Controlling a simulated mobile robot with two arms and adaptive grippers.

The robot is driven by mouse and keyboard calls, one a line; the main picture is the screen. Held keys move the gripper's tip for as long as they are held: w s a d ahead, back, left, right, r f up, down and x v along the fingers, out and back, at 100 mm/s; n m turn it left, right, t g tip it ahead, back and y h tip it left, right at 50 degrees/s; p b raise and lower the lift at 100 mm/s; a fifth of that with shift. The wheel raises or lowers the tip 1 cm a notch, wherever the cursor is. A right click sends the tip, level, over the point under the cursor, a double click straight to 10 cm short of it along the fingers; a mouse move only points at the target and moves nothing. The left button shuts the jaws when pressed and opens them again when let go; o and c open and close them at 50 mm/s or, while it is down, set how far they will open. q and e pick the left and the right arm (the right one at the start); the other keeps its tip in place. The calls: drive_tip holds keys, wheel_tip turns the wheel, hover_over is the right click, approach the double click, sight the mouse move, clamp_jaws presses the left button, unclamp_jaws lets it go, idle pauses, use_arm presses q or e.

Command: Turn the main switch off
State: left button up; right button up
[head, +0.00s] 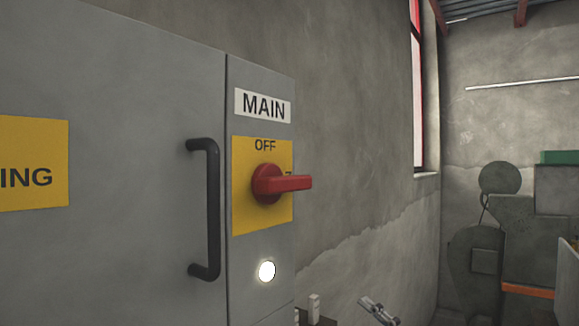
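The main switch (268,184) is a red rotary knob on a yellow plate (245,215) on the grey cabinet's narrow right panel. Its red lever points to the right, level, not up at the word OFF (265,145) on the plate's top. A marking at the plate's right edge is mostly hidden behind the lever. A white sign reading MAIN (263,105) is above. A round lamp (267,270) below glows white. A small grey jointed part at the bottom edge looks like my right gripper (377,308), apart from the switch; its opening is unclear. My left gripper is not seen.
The cabinet door (130,250) on the left has a black vertical handle (208,210) close beside the switch. A small pale block (314,308) shows at the bottom, right of the cabinet. A grey machine (530,235) stands at the far right.

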drive_tip(key=s+a+r+n+g+y, duration=0.2)
drive_tip(key=s+r+n, duration=0.15)
drive_tip(key=r, duration=0.25)
drive_tip(key=s+a+r+n+g+y, duration=0.1)
drive_tip(key=s+r+n+g+y, duration=0.1)
drive_tip(key=r+n, duration=0.3)
drive_tip(key=n+g+h+p, duration=0.2)
drive_tip(key=n+h+p, duration=0.3)
drive_tip(key=n, duration=0.8)
approach(294, 184)
drive_tip(key=x, duration=0.4)
drive_tip(key=p+x, duration=0.3)
drive_tip(key=x, duration=0.3)
drive_tip(key=shift+w+a+r, duration=0.1)
drive_tip(key=shift+r, duration=0.05)
drive_tip(key=shift+w+a, duration=0.2)
drive_tip(key=shift+a, duration=0.1)
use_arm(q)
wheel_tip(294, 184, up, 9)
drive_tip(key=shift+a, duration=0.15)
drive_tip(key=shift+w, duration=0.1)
use_arm(e)
drive_tip(key=shift+c, duration=0.3)
